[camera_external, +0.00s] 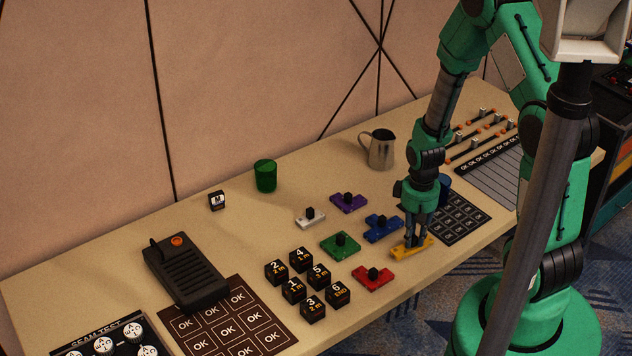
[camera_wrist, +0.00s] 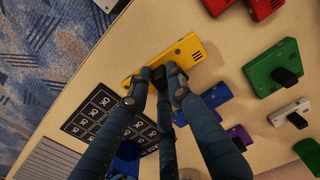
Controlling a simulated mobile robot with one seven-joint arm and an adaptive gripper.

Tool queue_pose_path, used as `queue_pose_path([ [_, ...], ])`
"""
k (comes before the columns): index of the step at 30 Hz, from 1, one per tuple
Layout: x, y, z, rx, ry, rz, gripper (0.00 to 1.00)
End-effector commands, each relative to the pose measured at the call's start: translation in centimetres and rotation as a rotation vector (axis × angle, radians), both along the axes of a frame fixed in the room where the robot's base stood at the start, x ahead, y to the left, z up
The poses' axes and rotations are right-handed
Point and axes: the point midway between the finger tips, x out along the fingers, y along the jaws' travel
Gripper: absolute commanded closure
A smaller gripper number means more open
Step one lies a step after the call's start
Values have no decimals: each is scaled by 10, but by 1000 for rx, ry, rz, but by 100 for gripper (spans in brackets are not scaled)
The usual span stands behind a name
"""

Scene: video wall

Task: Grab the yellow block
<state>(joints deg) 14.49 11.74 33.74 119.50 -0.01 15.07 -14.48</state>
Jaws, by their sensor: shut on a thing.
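The yellow block (camera_external: 412,248) lies on the table near its front edge. It is a flat plate, and its dark knob is hidden behind my fingers. My gripper (camera_external: 416,240) points straight down over it, shut on it. In the wrist view the yellow block (camera_wrist: 180,57) stretches beyond the fingertips of my gripper (camera_wrist: 159,74), which are close together around its middle. I cannot tell any gap between the block and the table.
A blue block (camera_external: 382,229), a red block (camera_external: 373,278), a green block (camera_external: 341,245), a purple block (camera_external: 348,203) and a white block (camera_external: 310,217) lie nearby. A black OK mat (camera_external: 455,219) lies right of my gripper. A metal pitcher (camera_external: 379,150) stands behind.

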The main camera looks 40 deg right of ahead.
Motion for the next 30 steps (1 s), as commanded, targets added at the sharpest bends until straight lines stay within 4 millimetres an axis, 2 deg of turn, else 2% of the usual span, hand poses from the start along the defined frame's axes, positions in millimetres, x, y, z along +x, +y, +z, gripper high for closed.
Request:
queue_pose_path([
  [2, 1, 0, 15, -1, -4, 0, 100],
  [15, -91, 22, 22, 0, 0, 0, 100],
  [21, -127, 31, 25, 0, 0, 0, 100],
  [30, -153, 37, 27, 0, -1, 0, 100],
])
